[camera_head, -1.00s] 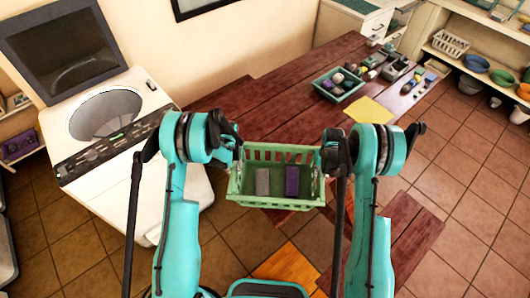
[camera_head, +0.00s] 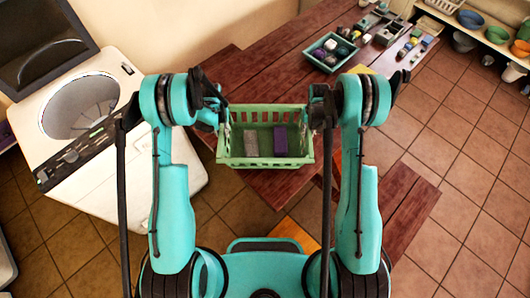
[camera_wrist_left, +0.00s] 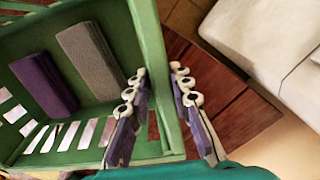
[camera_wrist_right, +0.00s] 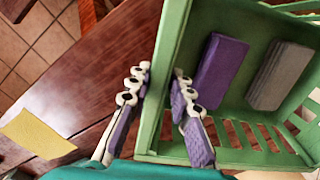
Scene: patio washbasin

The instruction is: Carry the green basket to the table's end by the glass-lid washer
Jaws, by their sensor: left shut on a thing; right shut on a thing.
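The green basket (camera_head: 265,162) hangs between my two grippers in the head view, over the near end of the wooden table (camera_head: 290,60), on the washer's side. It looks roughly level. A grey block (camera_head: 251,147) and a purple block (camera_head: 280,139) lie inside it. My left gripper (camera_wrist_left: 160,108) is shut on the basket's left end wall (camera_wrist_left: 160,70). My right gripper (camera_wrist_right: 158,95) is shut on its right end wall (camera_wrist_right: 168,60). The white glass-lid washer (camera_head: 90,125) stands at the left with its lid (camera_head: 35,45) raised. Whether the basket's underside touches the table is hidden.
A green tray of small items (camera_head: 331,52) sits farther back on the table. A yellow sheet (camera_wrist_right: 38,132) lies to the right, partly hidden in the head view by my right arm. A bench (camera_head: 400,205) stands at the lower right. Shelves with bowls (camera_head: 480,30) are at the far right.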

